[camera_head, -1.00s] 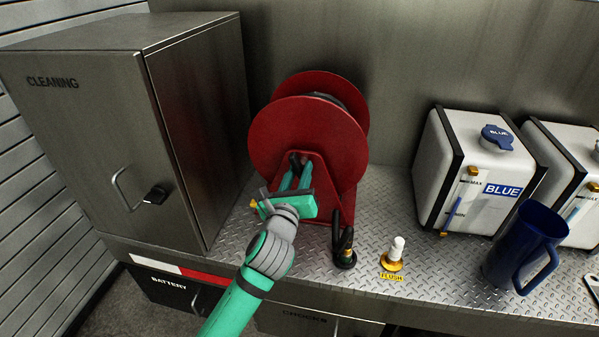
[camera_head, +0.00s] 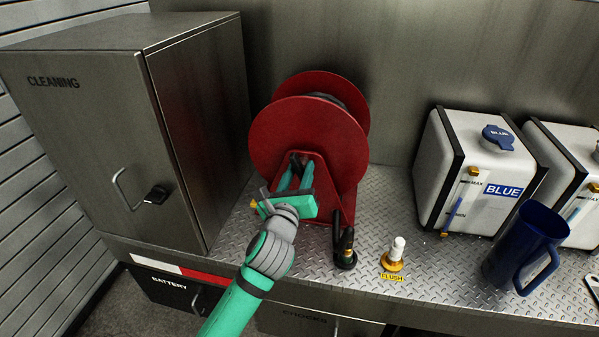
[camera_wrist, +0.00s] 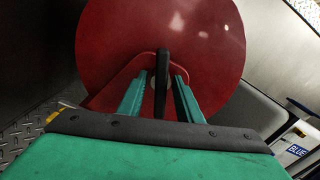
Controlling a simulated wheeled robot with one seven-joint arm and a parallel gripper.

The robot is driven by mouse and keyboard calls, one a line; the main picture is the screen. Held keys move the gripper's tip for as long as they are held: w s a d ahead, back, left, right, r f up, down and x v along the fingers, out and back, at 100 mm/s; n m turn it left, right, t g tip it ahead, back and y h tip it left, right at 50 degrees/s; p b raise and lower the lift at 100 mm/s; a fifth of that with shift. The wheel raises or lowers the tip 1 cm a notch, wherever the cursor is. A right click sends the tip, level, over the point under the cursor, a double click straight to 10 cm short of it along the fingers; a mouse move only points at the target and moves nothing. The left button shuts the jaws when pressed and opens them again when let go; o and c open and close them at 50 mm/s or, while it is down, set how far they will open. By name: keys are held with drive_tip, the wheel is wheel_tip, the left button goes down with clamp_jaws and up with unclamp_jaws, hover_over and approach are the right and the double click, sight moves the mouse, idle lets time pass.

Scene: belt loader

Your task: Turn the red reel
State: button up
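The red reel (camera_head: 300,133) stands upright on the metal shelf, with a red bracket (camera_head: 338,205) in front of its disc. In the wrist view the reel's disc (camera_wrist: 200,45) fills the upper middle. A black upright handle (camera_wrist: 161,90) stands in front of its hub. My gripper (camera_head: 296,165) is at the reel's front, low on the disc. In the wrist view its two teal fingers (camera_wrist: 162,77) stand on either side of the handle, with gaps visible on both sides. The gripper is open. Depth between fingertips and handle is hard to tell.
A steel cleaning cabinet (camera_head: 90,125) stands close on the left. A black hose end (camera_head: 345,245) and a white-topped flush fitting (camera_head: 394,255) are right of my gripper. A blue jug (camera_head: 522,245) and white tanks (camera_head: 470,180) stand further right.

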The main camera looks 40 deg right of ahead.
drive_tip(key=shift+a, duration=0.1)
drive_tip(key=v, duration=1)
drive_tip(key=shift+s+a, duration=0.25)
drive_tip(key=shift+s, duration=0.05)
drive_tip(key=shift+r, duration=0.1)
